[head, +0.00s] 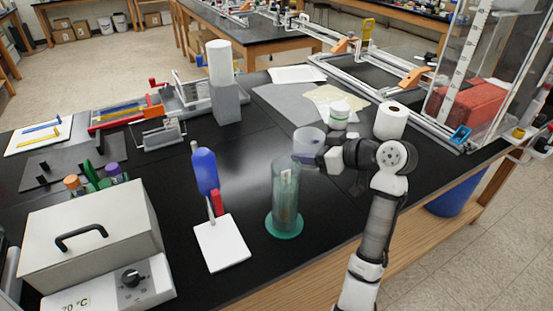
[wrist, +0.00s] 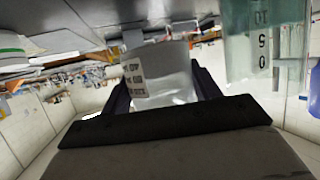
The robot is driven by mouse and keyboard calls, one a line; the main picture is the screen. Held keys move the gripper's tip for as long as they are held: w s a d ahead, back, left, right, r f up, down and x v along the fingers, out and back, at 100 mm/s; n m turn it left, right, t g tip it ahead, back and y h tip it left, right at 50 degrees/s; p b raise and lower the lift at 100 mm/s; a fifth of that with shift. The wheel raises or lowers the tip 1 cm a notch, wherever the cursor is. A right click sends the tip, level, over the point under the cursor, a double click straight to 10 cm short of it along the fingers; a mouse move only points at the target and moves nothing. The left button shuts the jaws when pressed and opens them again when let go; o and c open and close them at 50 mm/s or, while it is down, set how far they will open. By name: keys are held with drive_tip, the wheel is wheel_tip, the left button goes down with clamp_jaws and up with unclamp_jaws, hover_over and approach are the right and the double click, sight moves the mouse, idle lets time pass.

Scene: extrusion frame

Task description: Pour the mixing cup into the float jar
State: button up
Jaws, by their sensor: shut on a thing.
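In the wrist view the cup (wrist: 160,68), with printed lettering, sits between the dark fingers (wrist: 162,88). The float jar (head: 286,200) is a tall, clear, green-tinted cylinder on a round base, with something pale inside. It stands upright on the black bench, just below and left of the cup in the head view. The jar (wrist: 262,40) also shows at upper right in the wrist view. The cup's contents cannot be made out.
Left of the jar, a blue bulb and red part stand by a white plate (head: 222,243). A heater box (head: 88,232) is at left. The bench's front edge runs close to the jar.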

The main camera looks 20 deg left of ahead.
sight(296, 133)
drive_tip(key=shift+a+r, duration=0.1)
drive_tip(key=shift+a, duration=0.1)
drive_tip(key=shift+n+t, duration=0.4)
drive_tip(key=shift+n, duration=0.3)
drive_tip(key=r, duration=0.2)
drive_tip(key=s+r, duration=0.1)
drive_tip(key=r, duration=0.2)
drive_tip(key=shift+s+p, duration=0.1)
drive_tip(key=shift+p, duration=0.3)
drive_tip(key=shift+s+a+r+n+t, duration=0.1)
drive_tip(key=shift+s+r+n+t, duration=0.3)
drive_tip(key=shift+s+n+t, duration=0.15)
drive_tip(key=shift+s+n+b, duration=0.25)
drive_tip(key=shift+n+b, duration=0.1)
drive_tip(key=shift+b, duration=0.2)
drive_tip(key=shift+s+a+r+n+t+y+b, duration=0.1)
drive_tip(key=shift+s+r+n+t+y+b, duration=0.15)
drive_tip(key=shift+s+r+n+t+b, duration=0.45)
drive_tip(key=shift+s+a+r+n+t+y+b, duration=0.1)
drive_tip(key=shift+s+r+n+t+y+b, duration=0.15)
drive_tip(key=shift+n+b, duration=0.65)
drive_tip(key=shift+s+r+n+t+y+b, duration=0.2)
drive_tip(key=shift+s+r+n+t+b, duration=0.3)
drive_tip(key=shift+b, duration=0.55)
drive_tip(key=shift+w+r+n, duration=0.15)
drive_tip(key=shift+n, duration=0.15)
drive_tip(key=shift+f+n+y+b, duration=0.35)
drive_tip(key=shift+n+b, duration=0.35)
drive_tip(key=shift+b, duration=0.75)
